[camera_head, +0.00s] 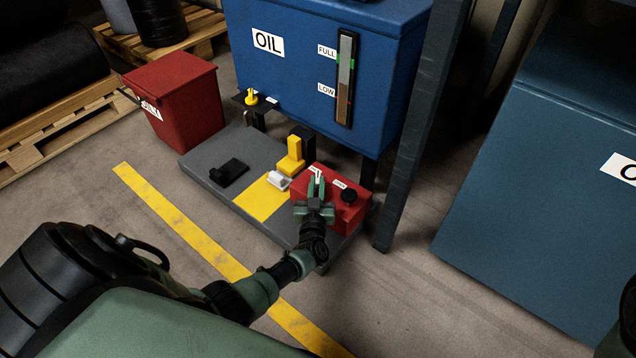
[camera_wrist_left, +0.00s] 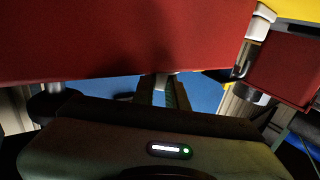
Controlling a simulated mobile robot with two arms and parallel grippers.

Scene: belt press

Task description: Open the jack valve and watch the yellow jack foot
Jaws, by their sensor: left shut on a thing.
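The yellow jack foot (camera_head: 290,160) is an L-shaped block against a black body. It stands on the grey base plate, behind a yellow square (camera_head: 262,199). A red box (camera_head: 327,212) sits at the plate's right end, with two small labels and a round black knob (camera_head: 349,195) on top. My left gripper (camera_head: 317,184) is at the left part of the box top, left of the black knob. It is shut on the jack valve there, which the fingers mostly hide. In the left wrist view a red surface (camera_wrist_left: 120,40) fills the top. My right gripper is out of view.
A blue oil tank (camera_head: 290,85) with a level gauge (camera_head: 346,80) stands behind the plate. A dark post (camera_head: 405,150) rises close right of the box. A red bin (camera_head: 175,105) stands left. Floor with a yellow line (camera_head: 180,228) is clear in front.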

